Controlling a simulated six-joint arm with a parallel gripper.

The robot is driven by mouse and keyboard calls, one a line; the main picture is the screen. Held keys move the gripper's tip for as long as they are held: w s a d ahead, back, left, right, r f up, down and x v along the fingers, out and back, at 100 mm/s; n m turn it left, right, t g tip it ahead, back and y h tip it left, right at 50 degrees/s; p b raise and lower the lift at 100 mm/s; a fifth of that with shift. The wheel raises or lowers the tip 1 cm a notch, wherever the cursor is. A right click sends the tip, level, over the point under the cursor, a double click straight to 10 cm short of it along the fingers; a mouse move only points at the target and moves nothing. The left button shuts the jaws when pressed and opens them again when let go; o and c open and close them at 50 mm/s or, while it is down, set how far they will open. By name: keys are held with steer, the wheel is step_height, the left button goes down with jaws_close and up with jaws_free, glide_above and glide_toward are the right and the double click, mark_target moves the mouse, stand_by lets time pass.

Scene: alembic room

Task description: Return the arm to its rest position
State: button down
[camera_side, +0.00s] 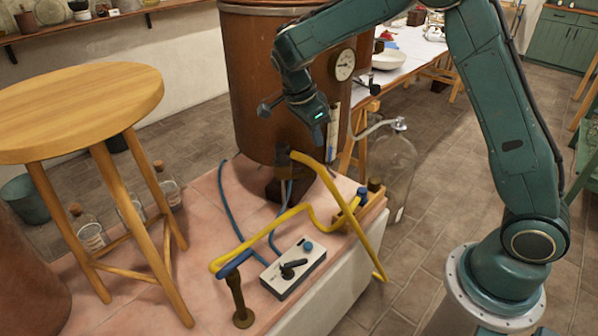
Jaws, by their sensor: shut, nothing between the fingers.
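My gripper (318,138) is at the end of my green arm, in front of the lower part of the large copper vessel (270,75). It points downward and is shut with nothing in it. It is above the dark outlet (284,158) at the vessel's base, where a yellow hose (322,170) begins. My arm bends up and over to the right, down to its round grey base at the lower right.
A control box (293,268) with a black lever sits on the pink tiled platform (190,235), near a brass post (238,300) bearing the hose. A wooden stool (80,100) stands left. A glass carboy (390,165) stands behind right. A gauge (344,64) sticks out from the vessel.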

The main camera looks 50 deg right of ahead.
steer(key=shift+r, duration=0.15)
steer(key=s+a+r+n+t+y, duration=0.1)
steer(key=s+r+n+t+y, duration=0.15)
steer(key=s+r+n, duration=0.95)
steer(key=s+a+n+t, duration=0.1)
steer(key=s+n+t, duration=0.1)
steer(key=s+n, duration=0.3)
steer(key=s+a+r+n+t+y, duration=0.1)
steer(key=s+n, duration=0.4)
steer(key=s, duration=0.5)
steer(key=shift+a+t, duration=0.65)
steer(key=shift+a, duration=0.1)
